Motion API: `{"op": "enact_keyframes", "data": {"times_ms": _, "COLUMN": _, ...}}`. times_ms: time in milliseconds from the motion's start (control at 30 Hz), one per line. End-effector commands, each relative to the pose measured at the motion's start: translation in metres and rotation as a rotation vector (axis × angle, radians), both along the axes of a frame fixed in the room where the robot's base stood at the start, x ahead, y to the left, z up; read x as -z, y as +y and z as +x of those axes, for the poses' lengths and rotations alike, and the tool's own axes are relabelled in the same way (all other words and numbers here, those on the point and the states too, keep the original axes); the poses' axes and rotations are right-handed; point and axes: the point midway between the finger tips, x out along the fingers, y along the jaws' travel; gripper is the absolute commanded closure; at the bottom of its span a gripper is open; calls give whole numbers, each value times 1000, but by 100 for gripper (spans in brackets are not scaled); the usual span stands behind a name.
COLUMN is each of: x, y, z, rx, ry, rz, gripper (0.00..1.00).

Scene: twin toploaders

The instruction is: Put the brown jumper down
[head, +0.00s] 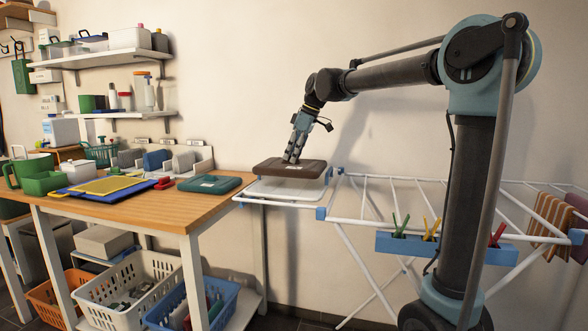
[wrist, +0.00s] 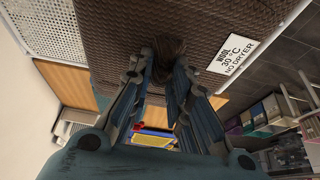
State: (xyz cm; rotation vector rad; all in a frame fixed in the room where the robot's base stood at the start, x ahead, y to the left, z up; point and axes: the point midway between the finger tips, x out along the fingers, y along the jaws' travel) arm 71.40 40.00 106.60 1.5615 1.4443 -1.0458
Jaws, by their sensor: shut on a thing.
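The brown jumper (head: 305,168) is a flat folded bundle over the left end of the drying rack. In the wrist view the jumper (wrist: 120,30) fills the top, with a white label reading "WOOL 30°C NO DRYER". My gripper (head: 290,160) points down and is shut on a pinched fold of it; the fingers also show in the wrist view (wrist: 166,75). A white mesh panel (head: 262,192) lies under the jumper, and its perforated surface shows in the wrist view (wrist: 42,30). I cannot tell surely whether the jumper touches the panel.
The wooden table (head: 165,205) stands left of the panel, with a folded teal garment (head: 209,184) near its right end. The white rack (head: 360,222) extends right, with a blue peg tray (head: 400,246) on its front. Baskets (head: 125,290) sit below the table.

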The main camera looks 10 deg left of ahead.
Motion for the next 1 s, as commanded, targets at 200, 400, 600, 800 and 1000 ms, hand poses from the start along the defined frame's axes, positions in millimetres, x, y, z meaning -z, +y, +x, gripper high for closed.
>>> {"op": "enact_keyframes", "data": {"times_ms": 200, "x": 19, "y": 0, "z": 0, "rx": 0, "ry": 0, "rz": 0, "gripper": 100}}
{"op": "enact_keyframes", "data": {"times_ms": 400, "x": 42, "y": 0, "z": 0, "rx": 0, "ry": 0, "rz": 0, "gripper": 100}}
{"op": "enact_keyframes", "data": {"times_ms": 600, "x": 42, "y": 0, "z": 0, "rx": 0, "ry": 0, "rz": 0, "gripper": 100}}
{"op": "enact_keyframes", "data": {"times_ms": 800, "x": 44, "y": 0, "z": 0, "rx": 0, "ry": 0, "rz": 0, "gripper": 66}}
{"op": "enact_keyframes", "data": {"times_ms": 1000, "x": 44, "y": 1, "z": 0, "rx": -1, "ry": 0, "rz": 0, "gripper": 62}}
